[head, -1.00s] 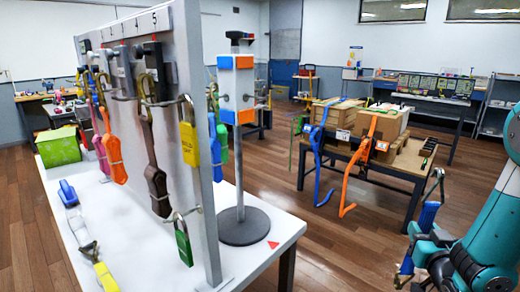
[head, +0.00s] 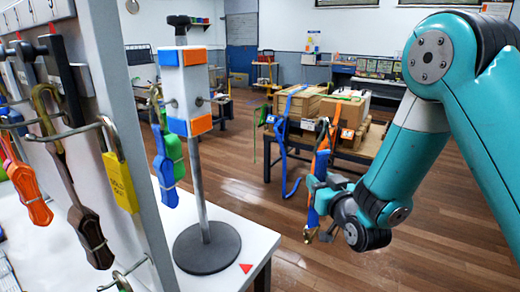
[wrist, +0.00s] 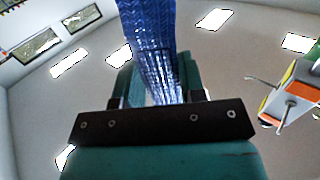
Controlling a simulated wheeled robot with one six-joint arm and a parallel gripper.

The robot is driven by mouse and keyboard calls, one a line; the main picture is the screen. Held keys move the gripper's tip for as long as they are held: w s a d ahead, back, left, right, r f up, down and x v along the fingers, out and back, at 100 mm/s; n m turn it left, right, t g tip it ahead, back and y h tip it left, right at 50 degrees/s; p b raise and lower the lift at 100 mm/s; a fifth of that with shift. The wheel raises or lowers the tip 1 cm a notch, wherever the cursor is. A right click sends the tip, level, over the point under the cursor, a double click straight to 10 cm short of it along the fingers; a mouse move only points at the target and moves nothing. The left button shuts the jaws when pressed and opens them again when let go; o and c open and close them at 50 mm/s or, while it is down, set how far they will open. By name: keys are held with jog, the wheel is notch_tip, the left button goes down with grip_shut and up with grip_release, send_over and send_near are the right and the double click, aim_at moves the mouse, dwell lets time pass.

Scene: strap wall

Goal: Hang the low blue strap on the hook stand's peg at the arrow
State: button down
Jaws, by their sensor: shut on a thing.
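My gripper (head: 322,190) is shut on a blue strap (wrist: 150,40), held in the air to the right of the hook stand, clear of it. In the wrist view the strap rises from between the jaws. In the head view a metal end hangs below it. The hook stand (head: 206,190) has a grey post, a round dark base and a white, blue and orange head. A bare peg (head: 201,101) shows on the head's right side. A red arrow (head: 245,267) lies on the table by the base. The stand's head also shows at right in the wrist view (wrist: 290,93).
A carton table (head: 350,155) stands behind.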

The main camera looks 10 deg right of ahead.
jog(key=s+a+r+n+g+y+p, duration=0.1)
jog(key=s+a+r+n+y, duration=0.2)
jog(key=a+r, duration=0.4)
jog(key=s+a+r+n+g+y+p, duration=0.1)
jog(key=s+a+r+g+y, duration=0.25)
jog(key=a, duration=0.55)
jog(key=shift+t, duration=0.95)
jog(key=w+a+p, duration=0.1)
jog(key=p, duration=0.3)
jog(key=w+a+p, duration=0.1)
jog(key=a+p, duration=0.1)
jog(key=p, duration=0.2)
jog(key=w+a+p, duration=0.1)
jog(key=p, duration=0.4)
jog(key=shift+a+r, duration=0.2)
jog(key=shift+a, duration=0.2)
jog(key=w+a+p, duration=0.1)
jog(key=p, duration=0.3)
jog(key=shift+a+f+p, duration=0.1)
jog(key=shift+a+p, duration=0.1)
jog(key=shift+p, duration=0.2)
jog(key=shift+w+a+f+p, duration=0.15)
jog(key=shift+w+a+p, duration=0.05)
jog(key=shift+p, duration=0.6)
jog(key=shift+w+a+f+p, duration=0.15)
jog(key=shift+a+f+p, duration=0.1)
jog(key=shift+p, duration=0.5)
jog(key=shift+w+a+f+p, duration=0.1)
jog(key=shift+f+p, duration=0.3)
jog(key=shift+p, duration=0.15)
